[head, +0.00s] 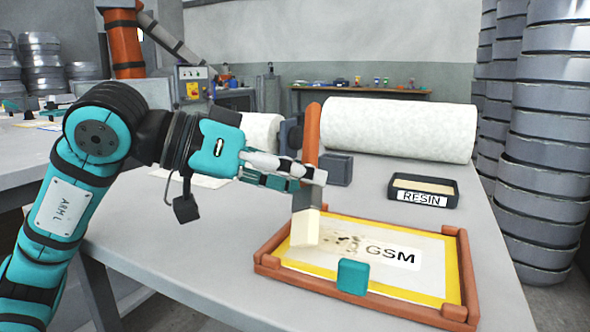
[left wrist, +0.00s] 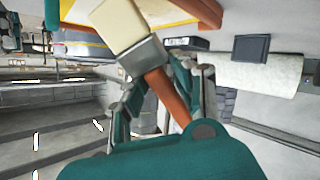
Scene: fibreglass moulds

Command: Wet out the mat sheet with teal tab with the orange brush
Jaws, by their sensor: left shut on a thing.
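My left gripper (head: 308,176) is shut on the orange brush (head: 311,140), held upright with its pale bristles (head: 305,228) down over the left part of the mat sheet (head: 340,245). I cannot tell whether the bristles touch the sheet. The sheet is whitish, marked GSM, with dark patches near the brush. It lies in an orange-framed tray (head: 455,312) with a yellow border. The teal tab (head: 353,277) stands at its front edge. The left wrist view shows the brush handle (left wrist: 168,95) between the fingers (left wrist: 165,90). My right gripper is not in view.
A dark tray labelled RESIN (head: 424,190) stands at the back right of the table. A large white roll (head: 398,130) lies behind it, with a small dark box (head: 337,169) to its left. Stacked grey moulds (head: 550,150) rise beyond the right edge.

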